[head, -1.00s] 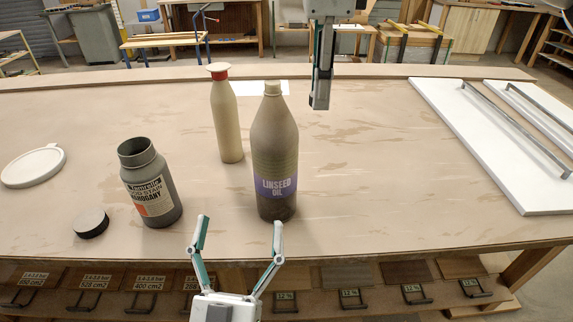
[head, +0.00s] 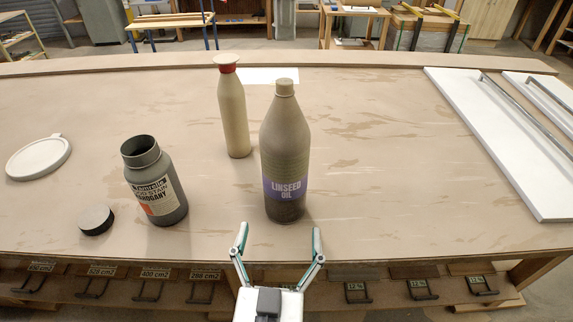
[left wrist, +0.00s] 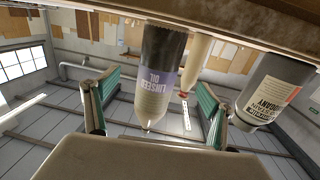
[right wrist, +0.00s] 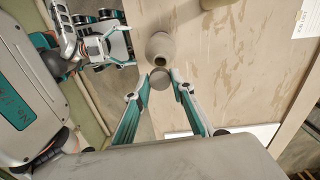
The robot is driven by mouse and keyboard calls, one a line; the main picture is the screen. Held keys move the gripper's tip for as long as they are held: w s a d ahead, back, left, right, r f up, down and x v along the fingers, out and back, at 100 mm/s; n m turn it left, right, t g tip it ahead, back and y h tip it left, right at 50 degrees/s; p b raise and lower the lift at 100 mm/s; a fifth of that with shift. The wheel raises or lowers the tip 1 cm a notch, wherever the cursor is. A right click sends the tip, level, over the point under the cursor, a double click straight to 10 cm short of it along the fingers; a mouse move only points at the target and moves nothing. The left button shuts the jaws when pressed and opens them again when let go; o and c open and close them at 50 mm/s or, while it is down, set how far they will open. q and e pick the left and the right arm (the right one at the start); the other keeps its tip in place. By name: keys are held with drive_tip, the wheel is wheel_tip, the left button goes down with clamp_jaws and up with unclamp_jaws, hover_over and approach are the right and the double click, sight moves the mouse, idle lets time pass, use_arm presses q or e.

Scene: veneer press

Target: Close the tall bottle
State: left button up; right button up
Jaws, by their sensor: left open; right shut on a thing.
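The tall linseed oil bottle (head: 284,150) stands upright on the table, brown with a purple label and a pale top (head: 285,87). It also shows upside down in the left wrist view (left wrist: 160,75). My left gripper (head: 279,229) is open and empty at the table's front edge, in front of the bottle and apart from it. My right gripper (right wrist: 163,79) is out of the head view. In its wrist view it is shut on a small round brown cap (right wrist: 160,78). The bottle (right wrist: 160,45) stands below and beyond these fingertips; the cap appears apart from it.
A cream bottle (head: 233,115) with a red neck stands behind, left of the tall bottle. An open grey mahogany stain jar (head: 170,208) and a black lid (head: 96,220) are at left. A white lid (head: 38,157) lies far left. White panels (head: 500,150) lie right; the table between is clear.

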use_arm(q)
drive_tip(key=shift+w, duration=0.1)
drive_tip(key=w, duration=0.8)
drive_tip(key=w+d, duration=0.1)
drive_tip(key=w, duration=0.2)
drive_tip(key=shift+w, duration=0.4)
drive_tip(key=c, duration=1.7)
use_arm(e)
hover_over(285, 81)
drive_tip(key=shift+f, duration=2.5)
